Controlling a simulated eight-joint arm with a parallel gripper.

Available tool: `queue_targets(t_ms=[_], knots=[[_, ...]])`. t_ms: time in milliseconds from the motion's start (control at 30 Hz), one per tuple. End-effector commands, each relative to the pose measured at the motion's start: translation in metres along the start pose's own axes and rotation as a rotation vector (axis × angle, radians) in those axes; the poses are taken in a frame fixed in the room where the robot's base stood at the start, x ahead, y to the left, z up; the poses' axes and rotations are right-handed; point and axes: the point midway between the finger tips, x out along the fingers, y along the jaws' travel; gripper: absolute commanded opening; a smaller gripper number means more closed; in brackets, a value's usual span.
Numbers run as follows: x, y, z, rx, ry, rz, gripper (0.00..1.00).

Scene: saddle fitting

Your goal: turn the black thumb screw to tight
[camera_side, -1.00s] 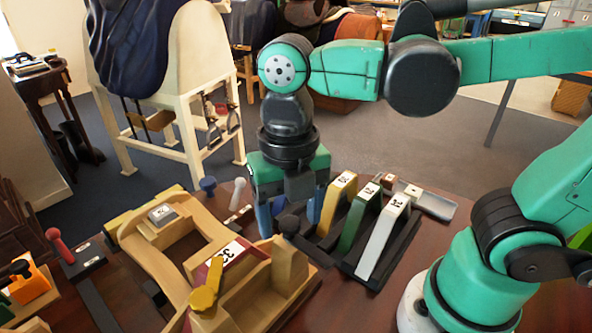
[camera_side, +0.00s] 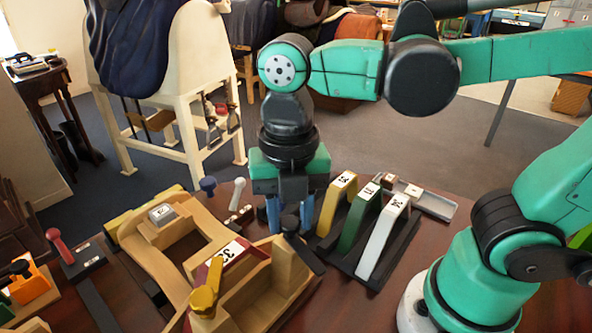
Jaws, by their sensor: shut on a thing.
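The black thumb screw (camera_side: 290,223) stands upright at the far right corner of the wooden saddle-fitting frame (camera_side: 262,290). My gripper (camera_side: 289,213) points straight down over it, with blue fingers on its left and right. The gripper is shut on the thumb screw's head. The finger tips are partly hidden behind the screw and the wood, so the exact contact does not show. How tight the screw is cannot be told from this view.
Upright yellow, green and white numbered arches (camera_side: 383,240) stand on a black rack close to the right of my gripper. A blue knob (camera_side: 208,185) and a white peg (camera_side: 239,192) stand behind the frame.

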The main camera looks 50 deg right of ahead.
Motion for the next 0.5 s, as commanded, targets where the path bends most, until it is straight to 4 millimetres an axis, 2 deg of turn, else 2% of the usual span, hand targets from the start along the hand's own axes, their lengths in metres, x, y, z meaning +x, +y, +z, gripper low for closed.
queue_targets(t_ms=[500], knots=[[-0.0003,0.0,-0.0001,0.49,0.002,0.003,0.0]])
